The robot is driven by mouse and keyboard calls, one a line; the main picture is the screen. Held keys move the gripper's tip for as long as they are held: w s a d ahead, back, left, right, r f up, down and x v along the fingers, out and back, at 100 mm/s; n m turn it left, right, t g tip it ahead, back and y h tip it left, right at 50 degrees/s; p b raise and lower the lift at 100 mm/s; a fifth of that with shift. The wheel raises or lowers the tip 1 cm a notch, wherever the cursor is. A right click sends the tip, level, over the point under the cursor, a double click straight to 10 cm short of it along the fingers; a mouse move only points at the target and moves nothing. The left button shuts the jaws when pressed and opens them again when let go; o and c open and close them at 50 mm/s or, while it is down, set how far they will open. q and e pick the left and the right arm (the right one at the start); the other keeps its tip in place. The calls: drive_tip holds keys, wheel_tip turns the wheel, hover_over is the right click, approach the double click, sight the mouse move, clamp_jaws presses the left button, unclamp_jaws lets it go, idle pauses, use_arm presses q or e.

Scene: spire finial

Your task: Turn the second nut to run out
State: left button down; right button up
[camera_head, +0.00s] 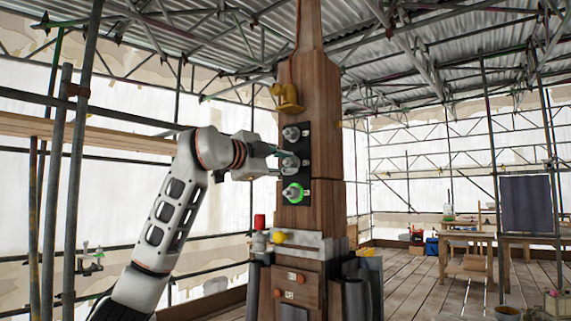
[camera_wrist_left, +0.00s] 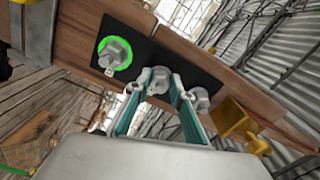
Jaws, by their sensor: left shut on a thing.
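A black plate on the wooden spire (camera_head: 314,80) carries three grey nuts in a vertical row. The top nut (camera_head: 291,133) and the bottom nut (camera_head: 292,194) are clear of my gripper; a bright green ring surrounds the bottom one, which also shows in the left wrist view (camera_wrist_left: 115,53). My left gripper (camera_head: 281,158) reaches in from the left at the middle nut (camera_head: 291,162). In the left wrist view its two teal fingers (camera_wrist_left: 160,82) are shut on the middle nut (camera_wrist_left: 158,88), one on each side. The fingers partly hide it. My right gripper is out of view.
A yellow bracket (camera_head: 287,99) juts from the spire above the plate. A red-topped fitting (camera_head: 260,222) and a yellow knob sit below it. Scaffold poles (camera_head: 75,180) stand at the left. A workbench (camera_head: 465,237) stands back right, with open plank floor before it.

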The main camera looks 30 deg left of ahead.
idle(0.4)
use_arm(q)
drive_tip(key=c, duration=1.8)
unclamp_jaws()
drive_tip(key=s, duration=0.8)
drive_tip(key=s+a, duration=0.1)
drive_tip(key=s, duration=0.3)
